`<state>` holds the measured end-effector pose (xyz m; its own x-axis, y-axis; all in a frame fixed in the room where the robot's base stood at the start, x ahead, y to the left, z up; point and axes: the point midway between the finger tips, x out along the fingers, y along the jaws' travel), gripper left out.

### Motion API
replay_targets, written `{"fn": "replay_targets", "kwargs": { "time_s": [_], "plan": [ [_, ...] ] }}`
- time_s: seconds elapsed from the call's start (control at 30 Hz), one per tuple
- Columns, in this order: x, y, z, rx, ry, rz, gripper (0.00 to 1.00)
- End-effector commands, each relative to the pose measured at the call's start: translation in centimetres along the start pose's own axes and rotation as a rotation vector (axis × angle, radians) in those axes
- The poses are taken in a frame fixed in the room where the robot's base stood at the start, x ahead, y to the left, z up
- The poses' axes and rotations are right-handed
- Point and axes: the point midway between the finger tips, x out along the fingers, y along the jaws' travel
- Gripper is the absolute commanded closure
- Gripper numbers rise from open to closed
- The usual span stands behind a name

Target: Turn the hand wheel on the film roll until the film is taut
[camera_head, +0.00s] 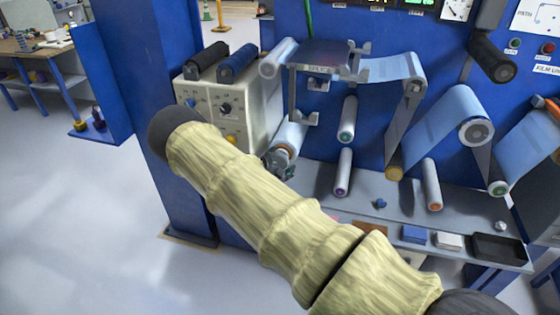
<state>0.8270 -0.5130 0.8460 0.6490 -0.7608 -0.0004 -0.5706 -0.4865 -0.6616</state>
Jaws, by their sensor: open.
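Blue film (435,122) runs over several rollers on the blue machine frame. At its left end, a film roll (291,134) sits low beside the beige control box, with a grey and orange round hub (281,157) at its near end. This hub may be the hand wheel, but it is small and partly behind my sleeved arm, so I cannot tell. My arm, in a pale yellow sleeve, crosses from the lower right to a black rounded part at the upper left. I see no gripper fingers; my gripper is not visible.
The beige control box (222,105) with knobs stands behind the arm's far part. A grey shelf (400,209) under the rollers holds a black tray (499,247) and small boxes. A blue post (160,60) rises at left. The floor (75,210) at left is clear.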

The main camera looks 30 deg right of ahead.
Motion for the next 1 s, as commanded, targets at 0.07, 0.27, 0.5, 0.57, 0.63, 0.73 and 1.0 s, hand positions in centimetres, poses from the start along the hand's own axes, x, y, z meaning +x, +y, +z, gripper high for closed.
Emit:
{"fn": "replay_targets", "kwargs": {
  "time_s": [0.07,0.27,0.5,0.57,0.63,0.73,1.0],
  "plan": [
    [0.02,0.02,0.02,0.000,0.000,0.000,0.09],
    [0.00,0.01,0.02,0.000,0.000,0.000,0.20],
    [-0.02,0.02,0.03,0.000,0.000,0.000,0.54],
    [-0.02,0.02,0.03,-0.001,0.000,0.000,0.54],
    [-0.02,0.04,0.05,-0.002,0.000,0.000,0.54],
    [-0.02,0.09,0.11,-0.014,0.000,0.000,0.54],
    [-0.05,0.24,0.41,-0.127,-0.001,0.000,0.54]
  ]
}}
